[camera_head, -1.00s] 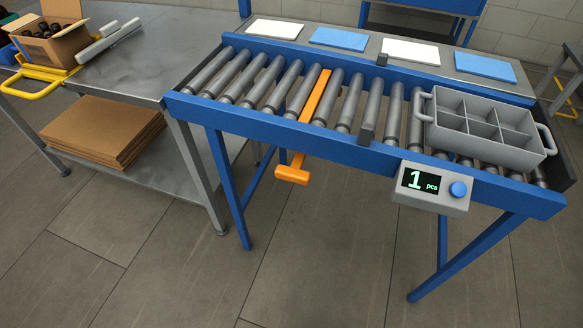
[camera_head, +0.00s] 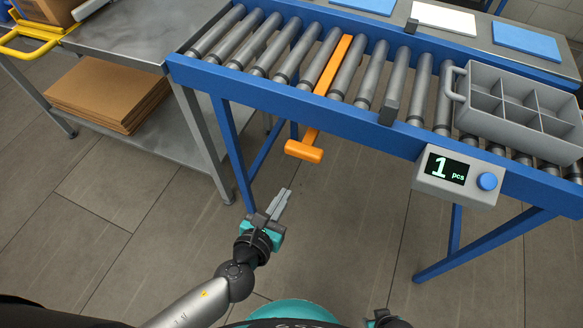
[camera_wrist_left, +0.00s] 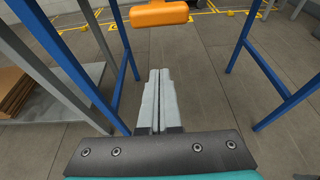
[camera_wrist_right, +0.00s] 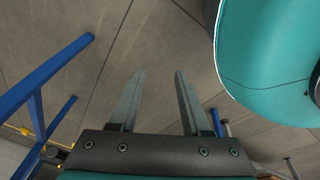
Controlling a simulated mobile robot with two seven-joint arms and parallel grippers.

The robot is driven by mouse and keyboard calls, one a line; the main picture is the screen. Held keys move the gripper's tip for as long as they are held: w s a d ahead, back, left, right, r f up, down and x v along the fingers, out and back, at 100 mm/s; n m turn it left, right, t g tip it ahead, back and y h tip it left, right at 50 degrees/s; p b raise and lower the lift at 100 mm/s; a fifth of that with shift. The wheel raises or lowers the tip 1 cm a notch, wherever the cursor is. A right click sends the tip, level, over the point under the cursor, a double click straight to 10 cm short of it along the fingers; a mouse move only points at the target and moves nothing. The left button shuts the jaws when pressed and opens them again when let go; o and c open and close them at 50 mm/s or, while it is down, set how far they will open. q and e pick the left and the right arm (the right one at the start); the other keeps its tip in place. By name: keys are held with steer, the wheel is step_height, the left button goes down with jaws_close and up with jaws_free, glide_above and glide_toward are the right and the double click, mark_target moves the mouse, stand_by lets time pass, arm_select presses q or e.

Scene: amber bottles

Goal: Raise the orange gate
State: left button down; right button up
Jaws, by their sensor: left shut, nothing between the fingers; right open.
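The orange gate (camera_head: 333,66) is a flat bar lying between the rollers of the blue-framed conveyor. Its orange handle (camera_head: 304,151) hangs below the conveyor's front rail and also shows at the top of the left wrist view (camera_wrist_left: 159,13). My left gripper (camera_head: 283,203) is below and in front of the handle, apart from it. Its fingers (camera_wrist_left: 158,88) are shut with nothing between them. My right gripper (camera_wrist_right: 153,78) is open and empty over the floor. In the head view only a small part of my right arm shows at the bottom edge.
A grey compartment tray (camera_head: 520,105) sits on the rollers at the right. A counter box (camera_head: 460,176) reading "1 pcs" hangs on the front rail. Blue legs (camera_head: 232,150) stand left of my left gripper. A grey bench (camera_head: 130,40) stands at the left.

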arm_select(q)
steer(key=b+x, duration=0.3)
steer(key=x, duration=0.7)
arm_select(e)
steer(key=w+a+r, duration=0.2)
steer(key=w+a, duration=0.1)
steer(key=w, duration=0.1)
arm_select(q)
steer(key=shift+s+r+p, duration=0.1)
steer(key=shift+r+p, duration=1.6)
steer(key=shift+r, duration=0.3)
arm_select(e)
steer(key=s+d+f, duration=0.2)
steer(key=s+d, duration=0.1)
steer(key=s, duration=0.1)
steer(key=shift+s, duration=0.4)
steer(key=shift+d+f, duration=0.1)
